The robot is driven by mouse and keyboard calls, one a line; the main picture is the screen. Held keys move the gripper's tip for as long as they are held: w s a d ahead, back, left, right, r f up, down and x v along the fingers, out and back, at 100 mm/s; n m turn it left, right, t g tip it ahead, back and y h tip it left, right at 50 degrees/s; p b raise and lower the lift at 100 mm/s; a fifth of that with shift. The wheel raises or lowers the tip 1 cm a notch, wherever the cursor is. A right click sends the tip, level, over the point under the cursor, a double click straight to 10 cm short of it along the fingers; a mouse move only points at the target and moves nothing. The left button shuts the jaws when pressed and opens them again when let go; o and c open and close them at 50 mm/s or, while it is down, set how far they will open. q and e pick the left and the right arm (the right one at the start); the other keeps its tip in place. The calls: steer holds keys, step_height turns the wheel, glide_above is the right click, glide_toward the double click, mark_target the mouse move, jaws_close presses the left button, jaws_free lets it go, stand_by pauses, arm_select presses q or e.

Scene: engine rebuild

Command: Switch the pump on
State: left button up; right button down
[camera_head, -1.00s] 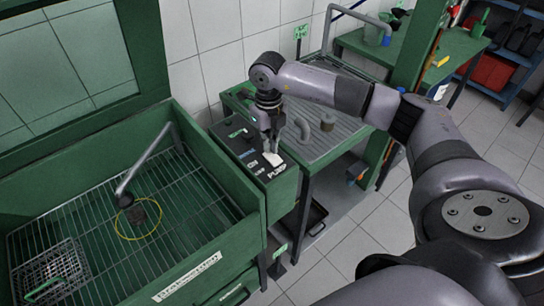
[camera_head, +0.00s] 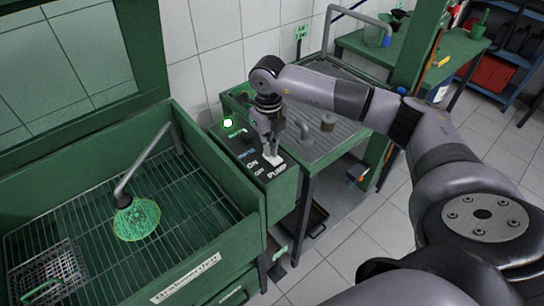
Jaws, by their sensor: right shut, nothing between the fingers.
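A pale switch (camera_head: 273,160) sits beside the lettering. My right gripper (camera_head: 270,150) is shut and empty, pointing down at the switch; its fingertips are at or just above it, and I cannot tell if they touch. A small lamp (camera_head: 228,122) at the box's back glows white-green. In the basin, a green round patch (camera_head: 138,220) shows under the spout (camera_head: 124,199). My left gripper is out of view.
The green basin (camera_head: 190,262) has a wire grate and a mesh basket (camera_head: 45,272). My right arm crosses above this table.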

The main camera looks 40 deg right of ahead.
steer(key=shift+s, duration=0.1)
steer(key=shift+r+p, duration=0.75)
steer(key=shift+r, duration=0.15)
steer(key=shift+r+p, duration=1.45)
steer(key=shift+r, duration=1.05)
